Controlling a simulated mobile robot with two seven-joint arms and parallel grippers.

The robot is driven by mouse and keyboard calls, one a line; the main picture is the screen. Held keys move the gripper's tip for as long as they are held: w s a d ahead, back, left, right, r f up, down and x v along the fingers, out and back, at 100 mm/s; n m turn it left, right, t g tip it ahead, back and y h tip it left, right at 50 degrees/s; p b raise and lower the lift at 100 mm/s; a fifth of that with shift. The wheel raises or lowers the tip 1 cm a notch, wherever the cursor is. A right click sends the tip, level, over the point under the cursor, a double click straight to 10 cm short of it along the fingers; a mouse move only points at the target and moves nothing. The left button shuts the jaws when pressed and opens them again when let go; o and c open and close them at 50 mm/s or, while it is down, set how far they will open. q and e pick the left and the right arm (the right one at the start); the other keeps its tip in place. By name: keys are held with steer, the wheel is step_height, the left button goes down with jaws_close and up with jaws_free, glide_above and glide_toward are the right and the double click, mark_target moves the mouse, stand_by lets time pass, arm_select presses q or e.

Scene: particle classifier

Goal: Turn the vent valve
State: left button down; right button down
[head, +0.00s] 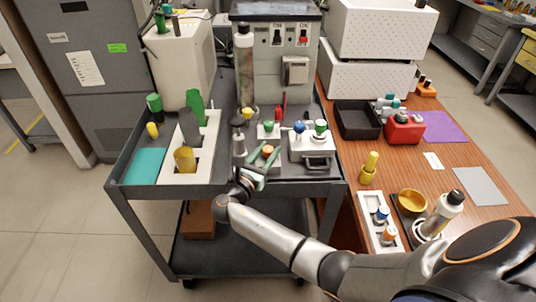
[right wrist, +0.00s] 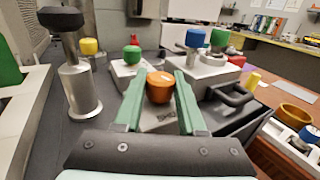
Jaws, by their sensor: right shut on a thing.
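My right gripper (head: 264,160) reaches onto the cart from the front. In the right wrist view its two green fingers (right wrist: 159,84) stand on either side of an orange knob (right wrist: 160,92) and are shut on it. The orange knob (head: 268,149) sits on a small light block whose dark lettering I cannot read surely. A green knob (right wrist: 132,55) stands on a block behind it, and a blue knob (right wrist: 195,38) stands on a unit to the right. I cannot tell from a label which knob is the vent valve. My left gripper is not in view.
A metal post with a black top (right wrist: 80,85) stands close to the left of the gripper. The wooden table (head: 440,165) at right carries bottles and trays.

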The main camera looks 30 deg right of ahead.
steer(key=m+g+h+b, duration=0.1)
steer(key=m+g+b, duration=0.1)
steer(key=g, duration=0.1)
steer(key=shift+h, duration=0.3)
steer(key=shift+m+g+b, duration=0.4)
steer(key=shift+m+g, duration=0.3)
steer(key=shift+g, duration=0.3)
steer(key=shift+r, duration=0.1)
steer(key=shift+c, duration=2.4)
jaws_free()
